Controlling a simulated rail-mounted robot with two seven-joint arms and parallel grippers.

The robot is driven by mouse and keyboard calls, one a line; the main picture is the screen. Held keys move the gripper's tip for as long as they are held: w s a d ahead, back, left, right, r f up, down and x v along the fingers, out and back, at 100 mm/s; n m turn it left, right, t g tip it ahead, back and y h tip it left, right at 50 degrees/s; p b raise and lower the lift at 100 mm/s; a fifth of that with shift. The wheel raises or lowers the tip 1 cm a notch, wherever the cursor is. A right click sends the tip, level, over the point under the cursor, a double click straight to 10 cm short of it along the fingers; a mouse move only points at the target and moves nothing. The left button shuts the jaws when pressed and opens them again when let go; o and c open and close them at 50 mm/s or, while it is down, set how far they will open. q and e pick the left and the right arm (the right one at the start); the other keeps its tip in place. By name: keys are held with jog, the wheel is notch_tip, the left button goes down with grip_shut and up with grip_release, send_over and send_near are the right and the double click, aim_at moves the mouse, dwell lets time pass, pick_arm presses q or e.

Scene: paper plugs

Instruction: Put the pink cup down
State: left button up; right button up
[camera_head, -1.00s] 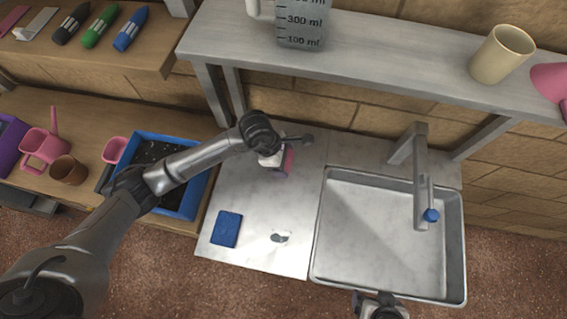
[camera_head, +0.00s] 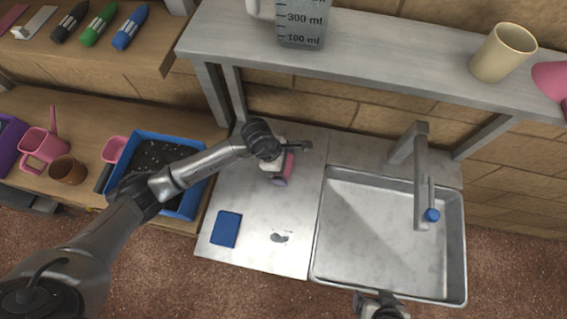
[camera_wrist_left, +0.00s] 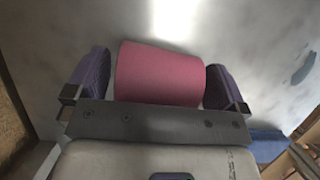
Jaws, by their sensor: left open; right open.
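The pink cup (camera_wrist_left: 160,75) lies between the two purple finger pads of my open left gripper (camera_wrist_left: 158,88) in the left wrist view. A narrow gap shows between the cup and the right pad; at the left pad the gap is very small. In the head view the pink cup (camera_head: 287,165) is mostly hidden behind my left gripper (camera_head: 280,168), over the back of the metal counter (camera_head: 250,200). Contact with the counter is hard to tell. My right gripper (camera_head: 380,306) shows only partly at the bottom edge, in front of the sink.
A blue sponge-like block (camera_head: 226,229) and a small grey patch (camera_head: 280,237) are on the counter. The sink (camera_head: 385,240) with its faucet (camera_head: 421,180) is to the right. A shelf (camera_head: 385,65) overhangs the back. A blue tray of soil (camera_head: 188,207) is left.

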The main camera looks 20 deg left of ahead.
pick_arm(q)
jog(key=shift+r, duration=0.3)
jog(key=v, duration=1.1)
jog(key=shift+a+r+p, duration=0.2)
jog(key=shift+r+p, duration=0.1)
jog(key=shift+p, duration=0.1)
jog(key=shift+s, duration=0.1)
